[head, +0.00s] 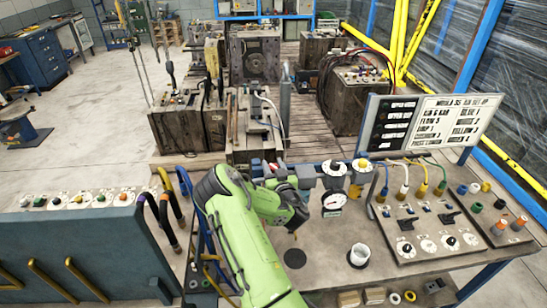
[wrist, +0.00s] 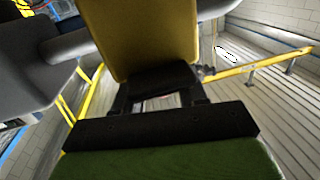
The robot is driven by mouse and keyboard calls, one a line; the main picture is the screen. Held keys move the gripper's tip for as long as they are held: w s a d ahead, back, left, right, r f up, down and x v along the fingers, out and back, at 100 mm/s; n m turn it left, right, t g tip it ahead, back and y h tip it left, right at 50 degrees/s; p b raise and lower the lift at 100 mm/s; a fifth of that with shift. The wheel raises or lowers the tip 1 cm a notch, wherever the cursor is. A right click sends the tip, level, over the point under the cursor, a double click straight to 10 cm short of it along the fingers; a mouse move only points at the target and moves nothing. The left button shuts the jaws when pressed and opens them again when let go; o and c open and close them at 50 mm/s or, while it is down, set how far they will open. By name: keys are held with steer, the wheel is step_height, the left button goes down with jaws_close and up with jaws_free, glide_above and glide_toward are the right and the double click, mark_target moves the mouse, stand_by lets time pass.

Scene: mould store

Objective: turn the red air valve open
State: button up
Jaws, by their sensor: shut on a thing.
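In the wrist view my gripper (wrist: 161,88) is shut on a broad yellow handle (wrist: 145,38) with a dark lower end; the handle fills the upper middle of the view. Grey rounded fittings (wrist: 85,45) lie beside it. In the head view my green arm reaches over the bench to a row of grey pipe fittings (head: 305,176). A small red part (head: 273,168) shows there, by the arm; I cannot tell whether it belongs to the red air valve. The fingertips are hidden behind my arm in the head view.
A gauge (head: 332,203) and a yellow-topped fitting (head: 362,164) stand right of the arm. A switch panel (head: 425,222) lies at right, a hose panel (head: 85,240) at left. Mould blocks (head: 255,55) stand behind.

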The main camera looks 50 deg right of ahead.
steer(key=n+t+y+p, duration=0.1)
steer(key=n+y+p, duration=0.1)
steer(key=y, duration=0.1)
steer(key=shift+n+t+y+p, duration=0.35)
steer(key=shift+n+t+y, duration=0.25)
steer(key=shift+n+y, duration=0.9)
steer(key=shift+y, duration=0.6)
steer(key=o, duration=0.9)
steer(key=shift+o, duration=0.2)
steer(key=shift+w, duration=0.1)
